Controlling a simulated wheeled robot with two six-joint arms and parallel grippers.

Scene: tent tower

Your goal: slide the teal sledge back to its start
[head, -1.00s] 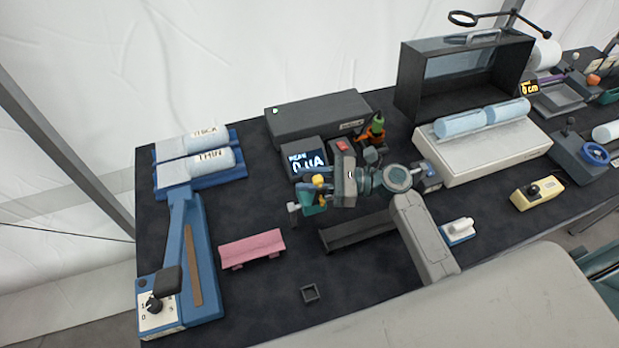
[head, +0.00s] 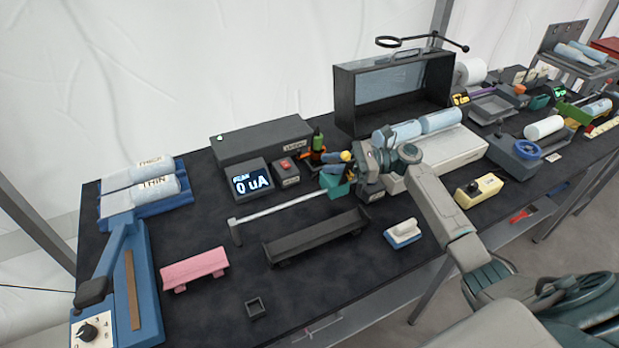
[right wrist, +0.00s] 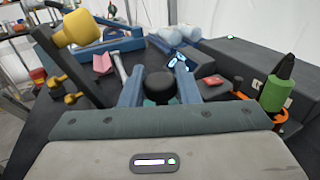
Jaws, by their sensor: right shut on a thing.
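The teal sledge (head: 333,187) sits at the right end of a pale straight rail (head: 280,212) on the dark bench. The rail's left end is free and ends in a small upright plate. My right gripper (head: 347,170) is at the sledge. In the right wrist view, its two blue fingers are shut on the sledge's round black knob (right wrist: 161,86). A little of the teal sledge (right wrist: 149,102) shows below the knob; the rest is hidden by the gripper. My left gripper is not in view.
A black trough (head: 315,240) lies in front of the rail, with a pink bench-shaped block (head: 194,268) to the left. Behind stand a meter reading 0 uA (head: 251,182), a red-button box (head: 287,169) and a green-topped bottle (head: 318,142). A white-handled block (head: 403,233) is at right.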

